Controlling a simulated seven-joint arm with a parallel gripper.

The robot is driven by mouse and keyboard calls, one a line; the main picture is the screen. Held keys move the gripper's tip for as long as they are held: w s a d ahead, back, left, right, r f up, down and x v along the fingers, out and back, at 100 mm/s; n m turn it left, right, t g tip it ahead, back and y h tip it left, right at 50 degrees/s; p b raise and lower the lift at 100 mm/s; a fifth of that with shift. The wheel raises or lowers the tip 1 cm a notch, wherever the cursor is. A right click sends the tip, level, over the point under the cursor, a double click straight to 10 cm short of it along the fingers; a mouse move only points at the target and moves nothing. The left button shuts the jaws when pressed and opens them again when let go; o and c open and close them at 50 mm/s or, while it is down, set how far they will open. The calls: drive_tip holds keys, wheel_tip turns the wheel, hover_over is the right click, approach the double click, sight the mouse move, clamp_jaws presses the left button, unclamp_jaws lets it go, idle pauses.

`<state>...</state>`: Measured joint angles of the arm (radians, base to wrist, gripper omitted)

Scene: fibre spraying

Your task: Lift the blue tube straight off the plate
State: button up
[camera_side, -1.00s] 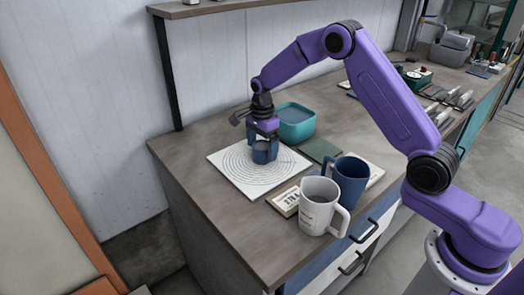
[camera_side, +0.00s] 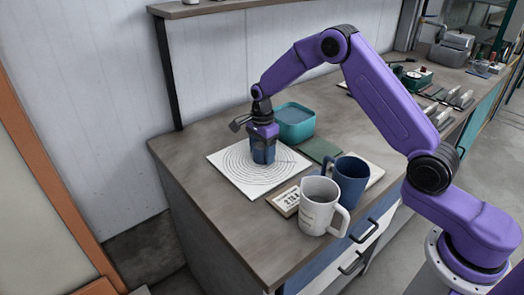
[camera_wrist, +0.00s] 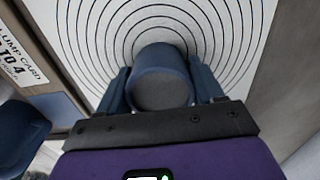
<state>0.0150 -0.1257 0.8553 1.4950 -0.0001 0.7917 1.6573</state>
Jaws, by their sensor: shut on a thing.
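The blue tube (camera_side: 264,157) stands upright on the white plate (camera_side: 229,161), near the middle of its printed black rings. My gripper (camera_side: 263,147) points down over the tube, with its dark blue fingers shut on the tube's sides. In the wrist view the tube (camera_wrist: 160,76) sits between the two fingers, one on each side, and its round end faces the camera. The plate (camera_wrist: 84,22) and its rings spread out behind it. In the side view the fingers hide much of the tube. I see no clear gap between tube and plate.
A teal tub (camera_side: 295,124) stands just behind and right of the plate. A dark green slab (camera_side: 318,150), a blue mug (camera_side: 349,180), a white mug (camera_side: 318,208) and a label card (camera_side: 286,200) lie to the right and front. The bench's left part is clear.

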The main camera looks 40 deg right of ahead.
drive_tip(key=shift+r, duration=4.95)
